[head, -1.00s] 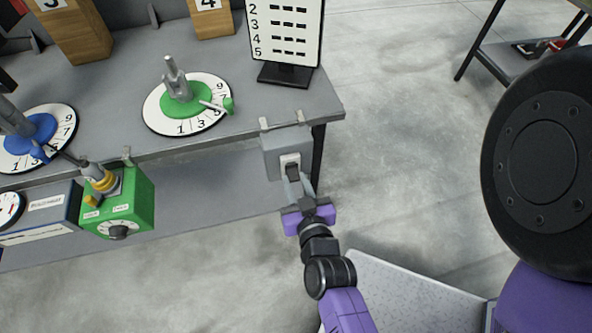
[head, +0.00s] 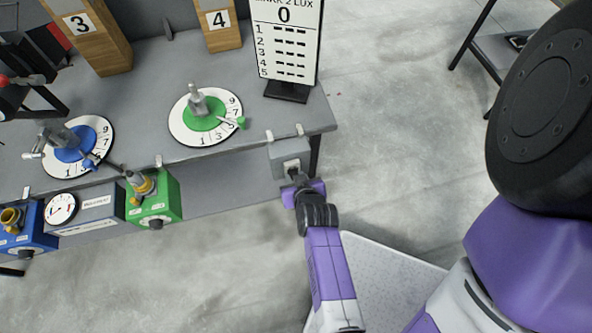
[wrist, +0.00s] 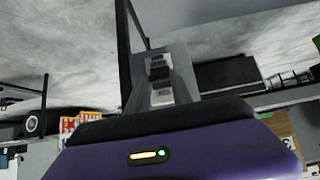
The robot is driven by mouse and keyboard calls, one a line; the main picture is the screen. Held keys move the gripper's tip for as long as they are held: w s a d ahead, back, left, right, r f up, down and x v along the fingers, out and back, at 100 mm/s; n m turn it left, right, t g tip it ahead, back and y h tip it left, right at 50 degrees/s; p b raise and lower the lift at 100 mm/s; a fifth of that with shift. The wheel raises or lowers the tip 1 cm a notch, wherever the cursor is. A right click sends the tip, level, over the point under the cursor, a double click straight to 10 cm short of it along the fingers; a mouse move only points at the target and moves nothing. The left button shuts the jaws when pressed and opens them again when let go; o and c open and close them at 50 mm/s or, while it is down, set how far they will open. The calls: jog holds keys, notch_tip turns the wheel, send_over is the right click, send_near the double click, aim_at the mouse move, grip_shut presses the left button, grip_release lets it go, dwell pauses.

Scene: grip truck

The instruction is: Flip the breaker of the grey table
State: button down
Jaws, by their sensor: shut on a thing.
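The grey table (head: 150,140) fills the upper left of the head view. The breaker (head: 290,156), a grey box with a pale switch plate, hangs by clips from the table's front edge near the right corner. My purple gripper (head: 295,178) is right in front of it, its fingers shut on the breaker's dark switch. In the wrist view, the dark switch (wrist: 160,68) sits on a pale labelled plate between the grey fingers. The fingers partly hide the switch, and I cannot tell which way it is thrown.
Green (head: 154,200) and blue (head: 27,228) boxes hang further left on the front edge. Green (head: 206,117) and blue (head: 79,148) dials stand on the tabletop, with a score board (head: 286,45) behind. The floor to the right is clear up to another table (head: 500,48).

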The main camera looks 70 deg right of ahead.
jog(key=shift+w+d+r+g+y+p, duration=0.15)
jog(key=shift+d+r+g+y+p, duration=0.3)
jog(key=shift+g+y+p, duration=0.4)
jog(key=shift+a+y, duration=0.1)
jog(key=shift+y, duration=0.15)
jog(key=c, duration=1.1)
grip_release()
jog(key=shift+w, duration=0.1)
jog(key=shift+r, duration=0.1)
jog(key=v, duration=0.7)
jog(key=shift+a+r+b, duration=0.2)
jog(key=shift+r+b, duration=0.05)
jog(key=shift+b, duration=0.05)
